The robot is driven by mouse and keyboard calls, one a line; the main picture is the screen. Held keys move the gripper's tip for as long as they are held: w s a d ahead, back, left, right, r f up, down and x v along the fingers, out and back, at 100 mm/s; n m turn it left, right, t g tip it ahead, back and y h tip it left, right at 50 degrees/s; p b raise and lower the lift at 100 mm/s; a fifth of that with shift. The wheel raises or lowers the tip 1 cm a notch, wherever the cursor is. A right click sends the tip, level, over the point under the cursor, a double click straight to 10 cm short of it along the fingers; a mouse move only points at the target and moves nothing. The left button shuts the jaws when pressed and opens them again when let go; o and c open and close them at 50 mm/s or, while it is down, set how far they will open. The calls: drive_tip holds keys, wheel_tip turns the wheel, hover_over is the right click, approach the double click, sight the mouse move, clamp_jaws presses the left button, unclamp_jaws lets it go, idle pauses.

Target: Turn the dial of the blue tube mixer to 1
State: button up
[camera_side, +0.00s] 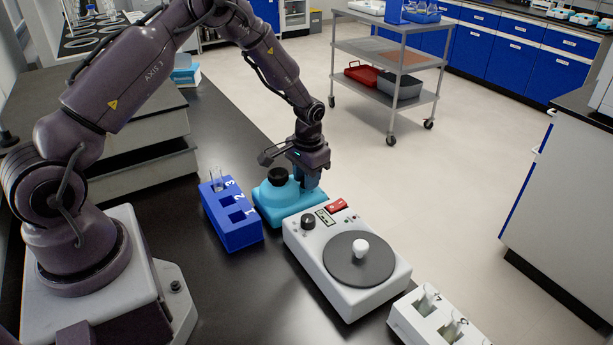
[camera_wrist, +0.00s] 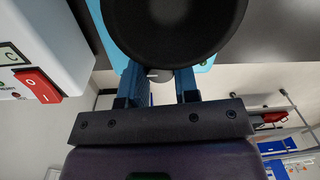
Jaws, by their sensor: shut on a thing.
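The blue tube mixer (camera_side: 287,202) is a light-blue device with a black cup (camera_side: 278,175) on top, standing on the black bench. In the wrist view the cup (camera_wrist: 174,22) fills the top middle, with light-blue body (camera_wrist: 94,12) beside it. My gripper (camera_side: 311,184) is low at the mixer's right side. In the wrist view my gripper (camera_wrist: 161,82) has its two fingers close on either side of a small pale dial (camera_wrist: 159,75) below the cup. The dial's marks and setting cannot be read. In the side view my gripper hides the dial.
A white device with a dark round plate (camera_side: 358,259) and red switch (camera_side: 337,205) stands close in front. Its red switch (camera_wrist: 37,85) shows at left in the wrist view. A blue numbered rack (camera_side: 232,220) stands left of the mixer. A white rack (camera_side: 435,315) is at lower right.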

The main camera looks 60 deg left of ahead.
drive_tip(key=shift+m, duration=2.6)
drive_tip(key=o, duration=0.9)
drive_tip(key=shift+r, duration=0.1)
drive_tip(key=r, duration=1.3)
drive_tip(key=shift+s+d, duration=0.15)
drive_tip(key=shift+d, duration=0.15)
